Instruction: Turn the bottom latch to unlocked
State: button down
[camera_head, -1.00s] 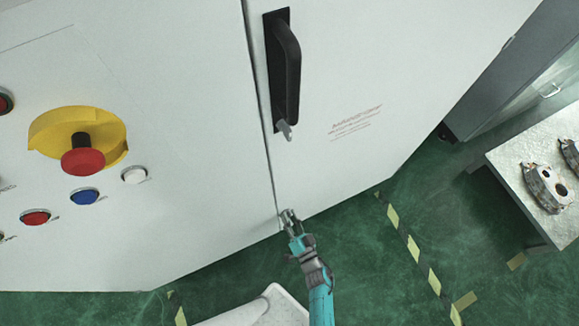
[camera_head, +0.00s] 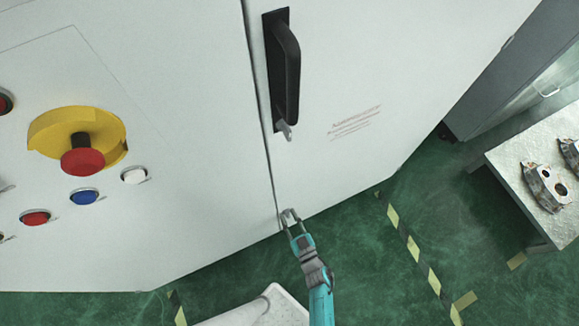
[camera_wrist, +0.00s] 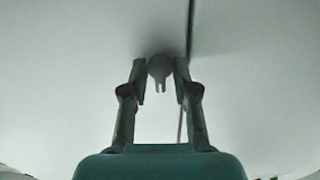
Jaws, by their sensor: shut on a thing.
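The bottom latch (camera_wrist: 160,70) is a small grey knob with a round head and a notched lower end, on the white cabinet face beside the door seam. My gripper (camera_wrist: 161,76) has one finger on each side of it and is shut on it. In the head view my gripper (camera_head: 291,218) is at the lower edge of the cabinet door, by the seam. The latch is too small there to make out its angle. In the wrist view its notched end points down.
A black door handle (camera_head: 285,70) with a grey key-like piece below it is higher on the door. A yellow and red emergency knob (camera_head: 82,162) and several buttons are at left. A metal table (camera_head: 505,158) with castings stands at right. Green floor is open between.

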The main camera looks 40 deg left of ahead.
dwell(0.5)
jog(key=c, duration=1.2)
grip_release()
jog(key=shift+d, duration=0.1)
jog(key=shift+v, duration=5.9)
